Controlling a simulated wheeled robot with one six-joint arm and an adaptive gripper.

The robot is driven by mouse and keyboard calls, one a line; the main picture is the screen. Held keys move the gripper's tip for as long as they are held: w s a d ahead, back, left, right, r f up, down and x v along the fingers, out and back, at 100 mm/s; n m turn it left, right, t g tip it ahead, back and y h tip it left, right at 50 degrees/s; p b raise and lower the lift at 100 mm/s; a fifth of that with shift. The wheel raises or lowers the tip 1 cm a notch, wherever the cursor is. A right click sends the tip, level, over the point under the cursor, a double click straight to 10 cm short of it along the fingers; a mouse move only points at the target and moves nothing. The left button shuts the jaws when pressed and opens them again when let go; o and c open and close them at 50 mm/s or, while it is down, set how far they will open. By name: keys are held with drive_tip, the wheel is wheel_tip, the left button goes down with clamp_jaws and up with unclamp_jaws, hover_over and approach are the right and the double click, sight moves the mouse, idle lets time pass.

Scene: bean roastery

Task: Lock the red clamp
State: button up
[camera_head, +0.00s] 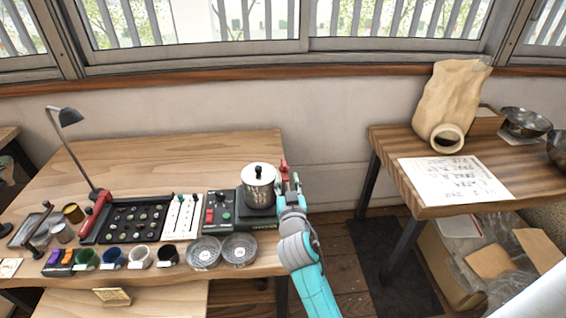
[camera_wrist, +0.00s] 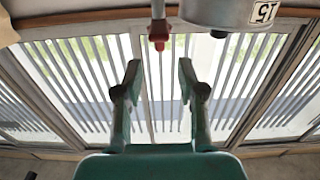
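The red clamp (camera_head: 284,167) stands at the right side of the silver canister (camera_head: 258,186) on the machine at the right end of the wooden table. In the wrist view a red tip (camera_wrist: 158,36) hangs on a grey rod at the top, beside the underside of a round metal part marked 15 (camera_wrist: 232,12). My gripper (camera_head: 291,182) is just in front of and beside the clamp in the head view. In the wrist view its two fingers (camera_wrist: 158,78) are apart with nothing between them. The red tip lies beyond the fingertips. I cannot tell whether the clamp is locked.
The black control box (camera_head: 219,211) with red and green buttons sits left of the canister. A second table (camera_head: 440,206) with a sack (camera_head: 450,100) stands right, with a floor gap between.

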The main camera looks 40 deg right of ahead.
sight(285, 168)
drive_tip(key=x, duration=0.8)
drive_tip(key=shift+w+d, duration=0.15)
drive_tip(key=shift+d, duration=0.05)
clamp_jaws()
